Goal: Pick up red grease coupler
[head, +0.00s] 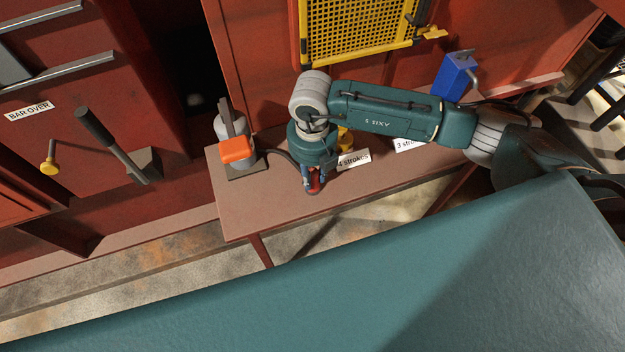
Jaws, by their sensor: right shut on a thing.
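The red grease coupler (314,181) is small and sits at the front part of the brown bench (236,200). My right gripper (313,184) points down at it and is shut on it; the fingers and wrist hide most of the coupler. A dark hose (281,154) runs from the grey pump with an orange block (236,150) toward the coupler. I cannot tell whether the coupler still touches the bench top. My left gripper is not in view.
A yellow thing (345,138) and a "4 strokes" label (353,160) are close to my right wrist. A blue box (456,76) stands at the back right. A yellow mesh guard (358,30) is behind. A dark lever (110,143) sticks out at the left.

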